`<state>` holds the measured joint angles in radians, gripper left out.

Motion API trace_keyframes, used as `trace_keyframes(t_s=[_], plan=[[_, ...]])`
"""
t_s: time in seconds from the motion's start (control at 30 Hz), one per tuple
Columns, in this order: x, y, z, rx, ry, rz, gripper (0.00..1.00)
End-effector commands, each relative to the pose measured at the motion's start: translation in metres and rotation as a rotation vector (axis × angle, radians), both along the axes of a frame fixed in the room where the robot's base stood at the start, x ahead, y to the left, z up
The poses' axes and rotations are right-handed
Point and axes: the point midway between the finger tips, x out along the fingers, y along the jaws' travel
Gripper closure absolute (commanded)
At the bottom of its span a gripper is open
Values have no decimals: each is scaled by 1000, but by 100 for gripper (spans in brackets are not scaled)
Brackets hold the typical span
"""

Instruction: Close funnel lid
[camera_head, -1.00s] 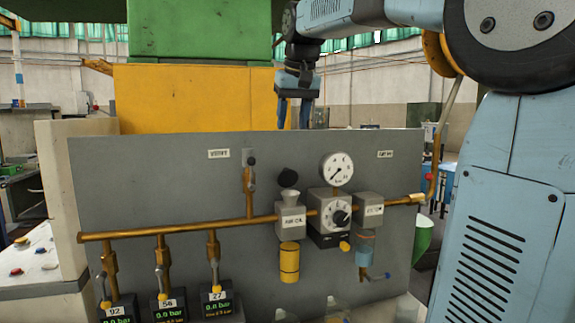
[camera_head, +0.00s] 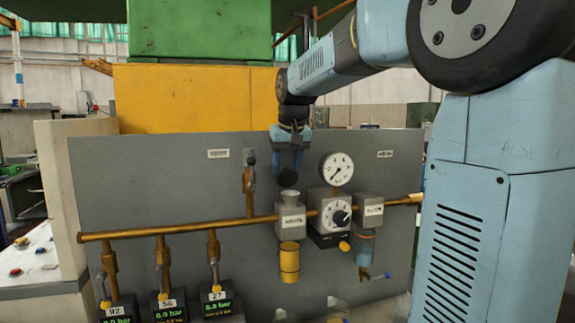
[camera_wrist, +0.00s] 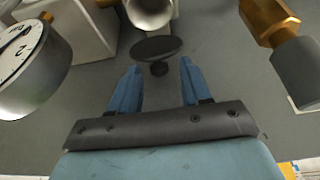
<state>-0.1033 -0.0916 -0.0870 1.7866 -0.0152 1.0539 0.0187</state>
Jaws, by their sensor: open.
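The black round funnel lid (camera_head: 288,179) stands open above the small grey funnel (camera_head: 289,197) on the valve panel. In the wrist view the lid (camera_wrist: 155,46) is a dark disc with a small round knob (camera_wrist: 159,69), beside the pale funnel mouth (camera_wrist: 150,12). My gripper (camera_head: 289,168) points down just above the lid, which its fingers partly cover in the head view. In the wrist view my gripper (camera_wrist: 160,68) is open, with its blue fingers spread on either side of the knob. No contact with the knob is visible.
A brass pipe (camera_head: 180,229) runs across the grey panel (camera_head: 120,180). A round pressure gauge (camera_head: 337,169) and a regulator box (camera_head: 335,214) sit right of the funnel. A vertical brass valve (camera_head: 249,182) stands to its left. A yellow cylinder (camera_head: 289,262) hangs below.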

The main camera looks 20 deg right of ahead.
Motion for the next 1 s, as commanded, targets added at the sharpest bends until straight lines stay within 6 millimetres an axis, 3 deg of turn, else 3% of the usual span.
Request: trace_keyframes(t_s=[0.27, 0.73, 1.0], plan=[[0, 0, 0, 0, 0, 0, 55], [0, -1, 0, 0, 0, -1, 100], [-1, -2, 0, 0, -9, -2, 100]])
